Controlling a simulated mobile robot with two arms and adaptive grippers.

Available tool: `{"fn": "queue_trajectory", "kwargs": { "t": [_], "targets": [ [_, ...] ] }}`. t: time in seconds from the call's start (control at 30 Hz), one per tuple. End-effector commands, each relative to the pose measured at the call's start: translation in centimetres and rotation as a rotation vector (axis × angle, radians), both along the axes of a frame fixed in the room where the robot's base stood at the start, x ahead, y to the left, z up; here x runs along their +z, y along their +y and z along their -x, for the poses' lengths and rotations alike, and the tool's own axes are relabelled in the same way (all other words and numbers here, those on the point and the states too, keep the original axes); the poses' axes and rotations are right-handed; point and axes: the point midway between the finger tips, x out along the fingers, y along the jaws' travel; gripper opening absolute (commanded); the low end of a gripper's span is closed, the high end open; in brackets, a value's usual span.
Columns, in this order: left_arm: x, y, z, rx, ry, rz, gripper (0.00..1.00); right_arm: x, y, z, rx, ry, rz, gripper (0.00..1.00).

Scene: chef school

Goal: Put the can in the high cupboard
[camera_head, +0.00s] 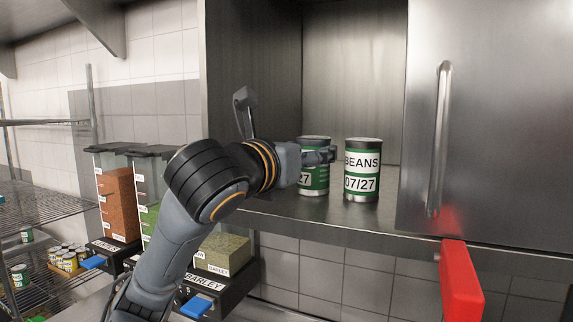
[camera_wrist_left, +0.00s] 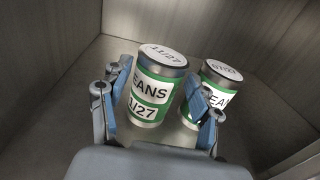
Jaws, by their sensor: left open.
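Two cans with green and white labels stand upright side by side on the cupboard shelf (camera_head: 300,222). The left can (camera_head: 315,185) is partly hidden by my left gripper (camera_head: 325,156) in the head view; in the left wrist view (camera_wrist_left: 158,88) its label and lid read 11/27. The right can (camera_head: 362,170) reads BEANS 07/27, and it also shows in the left wrist view (camera_wrist_left: 222,74). My left gripper's fingers are spread on either side of the 11/27 can, with the right finger between the two cans. My right gripper is not in view.
A steel cupboard door (camera_head: 470,110) with a vertical handle covers the right side. A red block-like object (camera_head: 461,280) is below it. Bins of grains, including one labelled BARLEY (camera_head: 222,252), stand lower left. A wire rack (camera_head: 40,205) holds small cans at far left.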

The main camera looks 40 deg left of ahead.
Motion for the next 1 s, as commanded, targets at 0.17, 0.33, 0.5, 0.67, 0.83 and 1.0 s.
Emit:
{"fn": "queue_trajectory", "kwargs": {
  "t": [0.17,0.33,0.5,0.67,0.83,1.0],
  "targets": [
    [-0.2,-0.5,4.3,0.002,-0.010,-0.003,0.63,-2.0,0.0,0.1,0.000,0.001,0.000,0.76],
    [-0.1,-0.8,7.2,0.002,-0.006,-0.001,0.63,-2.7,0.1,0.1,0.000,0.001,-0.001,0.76],
    [0.0,-1.1,8.7,0.000,-0.003,0.000,0.63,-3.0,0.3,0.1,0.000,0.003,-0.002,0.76],
    [0.0,-1.1,9.0,0.000,0.000,0.000,0.63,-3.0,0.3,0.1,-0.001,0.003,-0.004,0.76],
    [0.0,-1.1,9.0,0.000,0.001,0.000,0.63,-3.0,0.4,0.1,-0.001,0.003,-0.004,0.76],
    [0.0,-1.1,9.0,0.001,0.000,0.000,0.63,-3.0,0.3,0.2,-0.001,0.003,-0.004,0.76]
  ]
}}
